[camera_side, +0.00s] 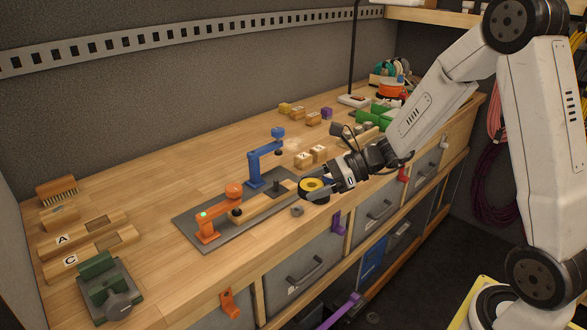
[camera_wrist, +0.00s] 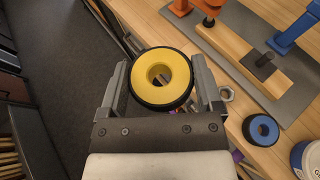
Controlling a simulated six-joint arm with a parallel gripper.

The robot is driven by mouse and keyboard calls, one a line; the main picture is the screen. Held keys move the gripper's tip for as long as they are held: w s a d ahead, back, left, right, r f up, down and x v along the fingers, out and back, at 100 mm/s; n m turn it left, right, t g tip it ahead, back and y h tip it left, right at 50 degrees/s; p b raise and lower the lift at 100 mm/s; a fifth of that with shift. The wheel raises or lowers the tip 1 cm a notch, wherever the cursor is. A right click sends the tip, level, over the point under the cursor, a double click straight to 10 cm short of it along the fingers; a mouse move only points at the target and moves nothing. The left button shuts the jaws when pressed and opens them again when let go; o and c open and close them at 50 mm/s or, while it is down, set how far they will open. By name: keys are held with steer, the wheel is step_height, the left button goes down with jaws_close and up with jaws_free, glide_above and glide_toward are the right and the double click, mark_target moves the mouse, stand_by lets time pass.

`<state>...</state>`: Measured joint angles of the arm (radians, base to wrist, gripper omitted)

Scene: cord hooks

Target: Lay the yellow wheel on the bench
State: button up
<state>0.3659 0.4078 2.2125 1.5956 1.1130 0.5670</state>
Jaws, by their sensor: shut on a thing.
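The yellow wheel (camera_side: 311,185) has a black tyre and a round hole in its middle. In the side view it is at the tip of my gripper (camera_side: 318,190), near the front edge of the wooden bench (camera_side: 150,195). In the wrist view the yellow wheel (camera_wrist: 162,58) sits between the two grey fingers of my gripper (camera_wrist: 161,78), which are shut on its tyre from both sides. Its open face is towards the wrist camera. It appears held above the bench's front edge; the exact gap below it cannot be told.
A grey mat (camera_side: 197,221) holds an orange clamp (camera_side: 207,228) and a blue clamp (camera_side: 254,168) with a wooden bar. A metal nut (camera_wrist: 226,94) and a blue wheel (camera_wrist: 262,130) lie nearby. Wooden blocks (camera_side: 304,159) stand behind.

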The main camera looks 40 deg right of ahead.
steer(key=s+a, duration=0.1)
steer(key=s, duration=0.1)
steer(key=s+a+f, duration=0.1)
steer(key=s+a, duration=0.1)
steer(key=shift+a+f, duration=0.15)
steer(key=w+f, duration=0.3)
steer(key=w, duration=0.1)
steer(key=w+f, duration=0.2)
steer(key=w, duration=0.2)
steer(key=w+a+f, duration=0.1)
steer(key=w+f, duration=0.2)
steer(key=w, duration=0.1)
steer(key=shift+w+f, duration=0.65)
steer(key=shift+f, duration=0.05)
